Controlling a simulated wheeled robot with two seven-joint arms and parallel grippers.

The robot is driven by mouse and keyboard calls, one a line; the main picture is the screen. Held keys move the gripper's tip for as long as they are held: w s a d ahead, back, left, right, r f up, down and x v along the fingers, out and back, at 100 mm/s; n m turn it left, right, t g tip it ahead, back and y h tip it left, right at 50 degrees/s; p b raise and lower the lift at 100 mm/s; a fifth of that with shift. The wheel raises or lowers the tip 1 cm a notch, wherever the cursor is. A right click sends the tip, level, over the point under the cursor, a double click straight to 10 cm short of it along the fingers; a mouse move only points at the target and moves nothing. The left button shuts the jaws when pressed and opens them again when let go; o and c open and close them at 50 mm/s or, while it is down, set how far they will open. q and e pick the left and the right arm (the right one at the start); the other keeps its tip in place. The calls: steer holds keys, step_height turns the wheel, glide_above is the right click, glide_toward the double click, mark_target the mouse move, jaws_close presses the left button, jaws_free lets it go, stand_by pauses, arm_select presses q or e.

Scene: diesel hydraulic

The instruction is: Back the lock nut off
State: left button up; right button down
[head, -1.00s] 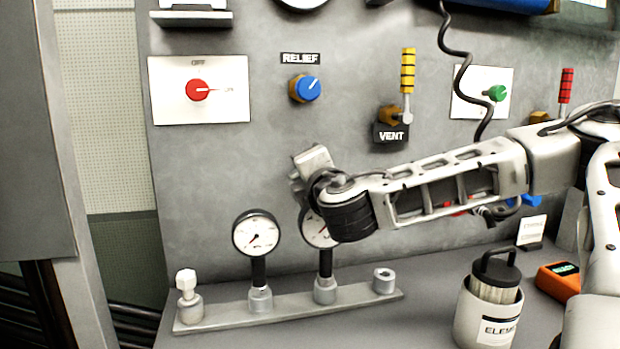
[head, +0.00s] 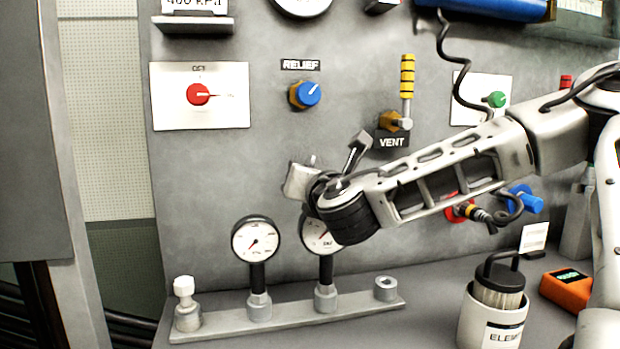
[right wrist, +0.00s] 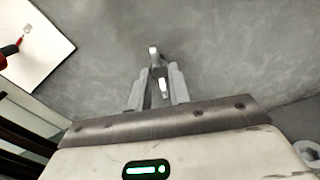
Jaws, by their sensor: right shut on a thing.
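The blue RELIEF knob (head: 308,93) is on the grey panel in the head view. A brass hex piece (head: 296,96) behind it looks like the lock nut, though I cannot be sure. My right gripper (head: 297,180) is below the knob and apart from it, in front of the panel. In the right wrist view my right gripper (right wrist: 157,85) is shut on a small slim grey thing (right wrist: 154,60) with a pale tip, between its fingers. I cannot tell what that thing is. My left gripper is not in view.
Two gauges (head: 255,240) stand on a grey manifold bar (head: 285,322) below my right arm. The yellow VENT lever (head: 407,78) is right of the knob. The red OFF knob (head: 198,94) is left. An element canister (head: 492,310) and orange meter (head: 566,288) sit at right.

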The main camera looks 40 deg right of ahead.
steer(key=shift+n, duration=0.4)
steer(key=c, duration=1.6)
jaws_free()
steer(key=shift+o, duration=0.2)
steer(key=shift+a, duration=0.1)
